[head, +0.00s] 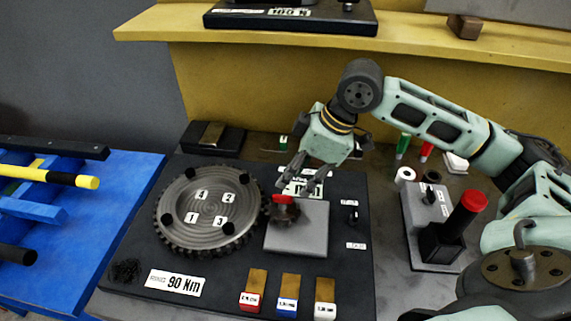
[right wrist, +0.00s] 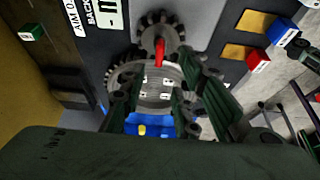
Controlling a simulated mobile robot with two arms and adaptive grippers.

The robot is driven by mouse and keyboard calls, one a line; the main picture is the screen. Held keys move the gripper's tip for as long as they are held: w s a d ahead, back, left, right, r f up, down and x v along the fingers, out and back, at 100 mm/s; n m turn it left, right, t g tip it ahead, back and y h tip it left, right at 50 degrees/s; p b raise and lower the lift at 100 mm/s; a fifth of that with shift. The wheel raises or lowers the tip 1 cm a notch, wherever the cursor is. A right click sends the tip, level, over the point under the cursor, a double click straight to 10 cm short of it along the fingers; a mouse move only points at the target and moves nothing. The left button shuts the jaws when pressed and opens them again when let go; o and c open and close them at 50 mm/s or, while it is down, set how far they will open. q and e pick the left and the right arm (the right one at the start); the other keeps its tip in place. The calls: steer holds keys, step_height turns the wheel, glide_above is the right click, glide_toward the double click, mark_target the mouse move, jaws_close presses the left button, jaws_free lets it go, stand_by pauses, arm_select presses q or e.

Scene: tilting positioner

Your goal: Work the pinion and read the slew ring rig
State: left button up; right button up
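The dark toothed slew ring (head: 208,209), with plates numbered 1 to 4 and several black knobs, lies flat on a black base. At its right, the small pinion (head: 289,213) sits by a grey plate (head: 305,238) and carries a red bar (head: 283,198). My right gripper (head: 290,182) is just above the pinion, fingers pointing down. In the right wrist view its fingers (right wrist: 160,80) are apart with nothing between them; the red bar (right wrist: 158,53) shows beyond the tips, and contact cannot be told. The pinion teeth (right wrist: 160,30) appear there too. My left gripper is out of view.
A "90 Nm" label (head: 176,283) and red, blue and white blocks (head: 288,301) line the base's front. A red-topped post (head: 468,205) stands on a grey plate at right. A blue table (head: 95,215) is at left; a yellow shelf (head: 420,45) runs behind.

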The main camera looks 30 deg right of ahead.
mark_target(283, 196)
steer(key=p+x, duration=0.1)
steer(key=x, duration=0.5)
steer(key=shift+a+f, duration=0.15)
steer(key=shift+f, duration=0.05)
steer(key=shift+w+f, duration=0.2)
steer(key=shift+f, duration=0.25)
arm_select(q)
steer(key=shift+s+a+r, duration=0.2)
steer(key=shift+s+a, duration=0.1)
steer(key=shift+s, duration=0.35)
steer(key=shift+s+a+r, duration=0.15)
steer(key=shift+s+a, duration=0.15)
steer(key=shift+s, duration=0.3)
arm_select(e)
jaws_close()
